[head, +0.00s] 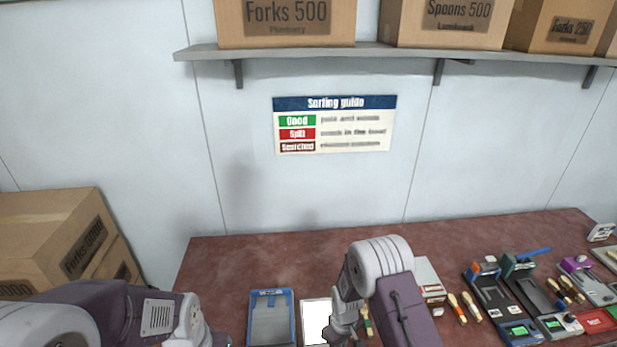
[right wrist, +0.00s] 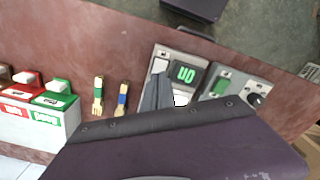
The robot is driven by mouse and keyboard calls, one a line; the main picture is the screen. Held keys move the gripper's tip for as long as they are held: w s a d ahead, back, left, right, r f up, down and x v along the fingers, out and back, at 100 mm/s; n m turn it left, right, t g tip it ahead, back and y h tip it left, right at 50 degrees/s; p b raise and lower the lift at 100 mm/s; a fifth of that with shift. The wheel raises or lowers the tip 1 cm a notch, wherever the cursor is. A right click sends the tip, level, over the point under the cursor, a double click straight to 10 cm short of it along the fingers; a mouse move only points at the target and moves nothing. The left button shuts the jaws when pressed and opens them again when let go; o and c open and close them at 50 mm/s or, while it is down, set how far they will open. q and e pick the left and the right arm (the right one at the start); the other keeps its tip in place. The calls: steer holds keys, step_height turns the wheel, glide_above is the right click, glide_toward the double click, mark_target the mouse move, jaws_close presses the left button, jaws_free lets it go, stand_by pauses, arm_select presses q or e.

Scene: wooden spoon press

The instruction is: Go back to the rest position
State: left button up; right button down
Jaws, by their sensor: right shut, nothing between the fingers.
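My right arm reaches in from the bottom of the head view, and its gripper (head: 338,325) hangs low over the front of the red-brown table (head: 280,255).
A blue tray (head: 270,318) stands between my arms. Wooden-handled pieces (head: 465,308) and several devices (head: 505,300) fill the table's right side. Cartons (head: 60,240) stand at the left. A shelf (head: 350,52) with boxes hangs above. The table's back left is clear.

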steer(key=w+d+r+t+b, duration=0.1)
steer(key=w+r+t+b, duration=0.1)
steer(key=w+r+b, duration=0.25)
step_height(320, 180, up, 5)
steer(key=s+d+m+t+b, duration=0.1)
steer(key=s+d+m+b, duration=0.1)
steer(key=d+b, duration=0.1)
steer(key=s+d+m+g+b, duration=0.1)
steer(key=s+m, duration=0.3)
steer(key=s, duration=1.1)
steer(key=shift+s+d+r+m+g+b, duration=0.3)
steer(key=shift+s+r+m+g+b, duration=0.15)
steer(key=shift+b, duration=0.15)
